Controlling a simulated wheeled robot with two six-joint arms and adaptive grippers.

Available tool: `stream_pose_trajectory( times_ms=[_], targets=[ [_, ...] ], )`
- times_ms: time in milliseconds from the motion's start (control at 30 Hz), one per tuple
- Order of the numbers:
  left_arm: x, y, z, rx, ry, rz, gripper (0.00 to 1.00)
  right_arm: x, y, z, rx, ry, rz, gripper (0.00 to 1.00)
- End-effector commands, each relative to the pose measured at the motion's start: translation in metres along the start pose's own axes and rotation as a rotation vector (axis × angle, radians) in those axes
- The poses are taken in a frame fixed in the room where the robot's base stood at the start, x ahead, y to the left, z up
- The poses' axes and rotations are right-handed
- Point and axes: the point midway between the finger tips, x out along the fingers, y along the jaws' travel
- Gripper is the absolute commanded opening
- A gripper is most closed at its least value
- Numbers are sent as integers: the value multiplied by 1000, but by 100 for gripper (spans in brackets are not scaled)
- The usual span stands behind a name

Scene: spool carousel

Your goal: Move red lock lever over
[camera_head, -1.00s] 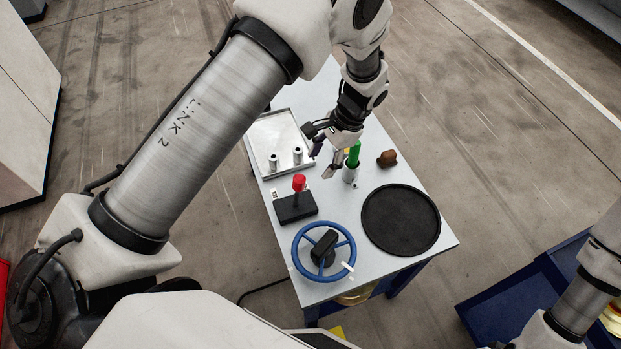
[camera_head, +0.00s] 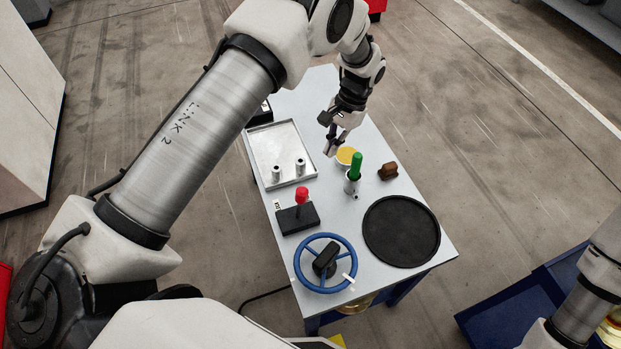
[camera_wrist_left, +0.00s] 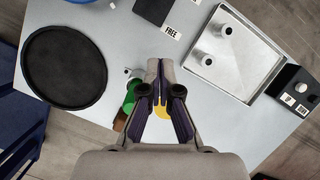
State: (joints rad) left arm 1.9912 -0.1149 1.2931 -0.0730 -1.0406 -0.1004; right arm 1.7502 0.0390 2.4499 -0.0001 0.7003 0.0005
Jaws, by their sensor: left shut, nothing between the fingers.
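The red lock lever (camera_head: 302,194) stands up from a black block (camera_head: 297,219) left of the table's middle in the head view. The block shows at the top of the left wrist view (camera_wrist_left: 154,10) with a "FREE" label; the red knob is out of that frame. My left gripper (camera_head: 330,152) is shut and empty above the table, beyond the lever and apart from it. Its fingers meet in the left wrist view (camera_wrist_left: 158,66). My right gripper is outside the frames.
Near the gripper are a green-handled tool (camera_head: 356,166) in a metal cup, a yellow-topped dish (camera_head: 346,154) and a brown object (camera_head: 388,171). A metal tray (camera_head: 264,160) with two posts, a blue handwheel (camera_head: 352,250) and a black round mat (camera_head: 400,231) surround the block.

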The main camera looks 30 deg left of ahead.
Motion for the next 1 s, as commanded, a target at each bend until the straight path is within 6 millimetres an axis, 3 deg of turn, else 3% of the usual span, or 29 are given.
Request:
stream_pose_trajectory(
  times_ms=[400,633,1000],
  targets=[
    [87,0,2,3,-5,0,0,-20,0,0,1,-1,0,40],
    [94,0,35,2,-2,-2,0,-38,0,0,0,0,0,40],
    [98,0,39,2,0,-3,0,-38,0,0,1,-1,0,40]
  ],
)
